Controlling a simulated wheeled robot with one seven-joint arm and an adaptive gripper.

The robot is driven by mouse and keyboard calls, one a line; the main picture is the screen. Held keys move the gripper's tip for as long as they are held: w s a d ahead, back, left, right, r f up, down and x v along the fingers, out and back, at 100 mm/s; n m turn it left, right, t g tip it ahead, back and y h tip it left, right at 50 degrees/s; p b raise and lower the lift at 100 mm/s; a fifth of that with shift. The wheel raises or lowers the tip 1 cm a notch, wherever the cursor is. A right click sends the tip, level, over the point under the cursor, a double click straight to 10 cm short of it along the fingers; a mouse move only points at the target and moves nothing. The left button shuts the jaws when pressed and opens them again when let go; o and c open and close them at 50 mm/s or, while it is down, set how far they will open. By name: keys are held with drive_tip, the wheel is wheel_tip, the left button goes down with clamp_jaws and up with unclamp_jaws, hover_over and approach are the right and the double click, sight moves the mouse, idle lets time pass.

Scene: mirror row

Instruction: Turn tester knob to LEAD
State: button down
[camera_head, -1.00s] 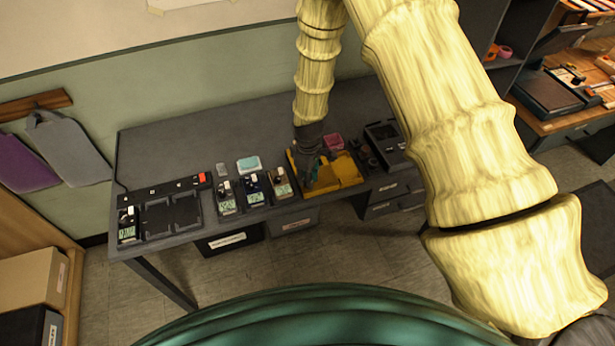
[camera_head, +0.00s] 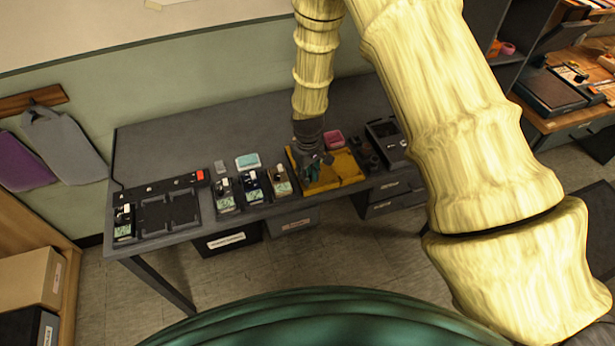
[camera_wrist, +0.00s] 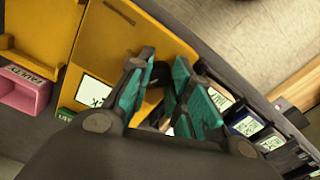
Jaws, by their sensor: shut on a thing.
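The yellow tester (camera_head: 348,168) sits near the right end of the grey bench, and its yellow face also fills the upper left of the wrist view (camera_wrist: 150,35). A white label or display (camera_wrist: 96,92) shows on it; its writing is too small to read. My gripper (camera_head: 319,172) reaches down onto the tester's left part. In the wrist view, my teal-padded fingers (camera_wrist: 160,80) are closed around a small dark knob (camera_wrist: 161,70) on the yellow face. The fingers hide most of the knob, and I cannot tell which mark it points to.
Several small pedal-like devices (camera_head: 252,187) stand in a row left of the tester. A black tray (camera_head: 169,213) lies farther left. A pink box (camera_head: 334,138) is behind the tester, and a dark case (camera_head: 386,133) stands to its right. The bench's back left is clear.

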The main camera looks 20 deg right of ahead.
drive_tip(key=m+b, duration=0.1)
drive_tip(key=m, duration=0.5)
drive_tip(key=shift+w+b, duration=0.1)
drive_tip(key=shift+b, duration=0.25)
drive_tip(key=m, duration=0.6)
drive_tip(key=shift+m, duration=0.3)
drive_tip(key=shift+r, duration=0.1)
drive_tip(key=c, duration=1.3)
unclamp_jaws()
drive_tip(key=shift+o, duration=0.2)
wheel_tip(320, 180, up, 12)
drive_tip(key=shift+b, duration=0.3)
